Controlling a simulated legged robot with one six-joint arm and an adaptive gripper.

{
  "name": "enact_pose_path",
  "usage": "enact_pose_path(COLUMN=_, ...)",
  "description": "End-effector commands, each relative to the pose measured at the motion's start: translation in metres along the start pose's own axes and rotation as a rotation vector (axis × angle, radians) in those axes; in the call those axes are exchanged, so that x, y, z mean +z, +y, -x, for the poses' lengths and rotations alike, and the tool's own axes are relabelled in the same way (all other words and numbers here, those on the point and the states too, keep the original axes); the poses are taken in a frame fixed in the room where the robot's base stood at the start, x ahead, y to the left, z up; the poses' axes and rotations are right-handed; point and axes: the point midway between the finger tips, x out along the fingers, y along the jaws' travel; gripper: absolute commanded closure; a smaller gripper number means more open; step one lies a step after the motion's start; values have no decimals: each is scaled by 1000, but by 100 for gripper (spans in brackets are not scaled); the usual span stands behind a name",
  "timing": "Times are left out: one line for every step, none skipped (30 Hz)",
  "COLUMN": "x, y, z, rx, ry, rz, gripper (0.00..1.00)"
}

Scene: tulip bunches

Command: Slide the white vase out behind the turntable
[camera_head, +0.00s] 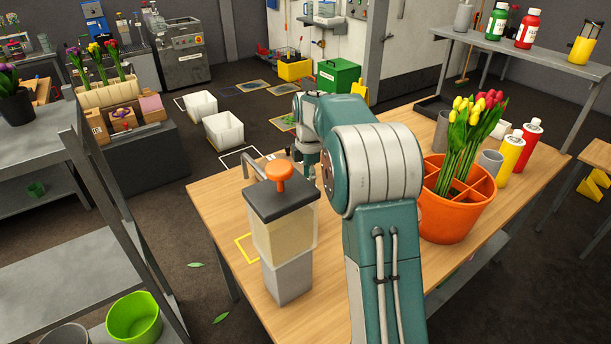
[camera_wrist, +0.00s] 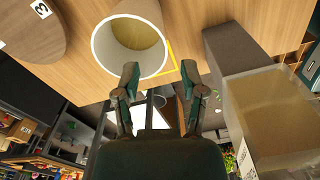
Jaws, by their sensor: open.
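The white vase (camera_wrist: 103,47) shows in the wrist view as a pale round-mouthed cylinder with its opening toward the camera. My gripper (camera_wrist: 160,76) is open, with nothing between its fingers. Its left fingertip overlaps the vase's lower right rim in the picture; I cannot tell whether they touch. A brown rounded wooden piece (camera_wrist: 30,32) with a label "3" is left of the vase; I cannot tell whether it is the turntable. In the head view my gripper (camera_head: 309,165) is partly visible beyond my arm, and the vase is hidden.
A clear dispenser (camera_head: 287,232) with a black lid and orange knob stands on the wooden table (camera_head: 222,205); it also shows at right in the wrist view (camera_wrist: 275,110). An orange divided bucket (camera_head: 450,215) with tulips, cups and spray cans stand to the right of my arm.

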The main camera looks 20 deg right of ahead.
Motion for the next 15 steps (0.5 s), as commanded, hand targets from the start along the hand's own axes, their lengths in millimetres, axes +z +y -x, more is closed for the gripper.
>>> enact_pose_path(x=-4, y=0, z=-1, rx=0, ry=-2, rz=3, gripper=46)
enact_pose_path(x=-4, y=0, z=-2, rx=0, ry=-3, rz=3, gripper=46)
enact_pose_path(x=-5, y=0, z=-5, rx=-1, ry=-4, rz=3, gripper=46)
enact_pose_path(x=-6, y=-1, z=-7, rx=-1, ry=-5, rz=3, gripper=46)
enact_pose_path(x=-7, y=-1, z=-11, rx=-2, ry=-5, rz=3, gripper=46)
enact_pose_path(x=-8, y=-1, z=-17, rx=-3, ry=-6, rz=4, gripper=46)
enact_pose_path(x=-8, y=-1, z=-22, rx=-4, ry=-5, rz=4, gripper=46)
enact_pose_path(x=-8, y=-1, z=-26, rx=-3, ry=-5, rz=3, gripper=46)
enact_pose_path(x=-7, y=-1, z=-34, rx=-4, ry=-4, rz=3, gripper=46)
enact_pose_path(x=-6, y=-1, z=-39, rx=-4, ry=-4, rz=3, gripper=46)
enact_pose_path(x=-5, y=-1, z=-44, rx=-3, ry=-3, rz=3, gripper=46)
enact_pose_path(x=-4, y=-1, z=-51, rx=-4, ry=-2, rz=2, gripper=46)
enact_pose_path(x=-4, y=-1, z=-56, rx=-3, ry=-2, rz=2, gripper=46)
enact_pose_path(x=-3, y=-1, z=-62, rx=-4, ry=-1, rz=2, gripper=46)
enact_pose_path(x=-2, y=-1, z=-68, rx=-4, ry=0, rz=1, gripper=46)
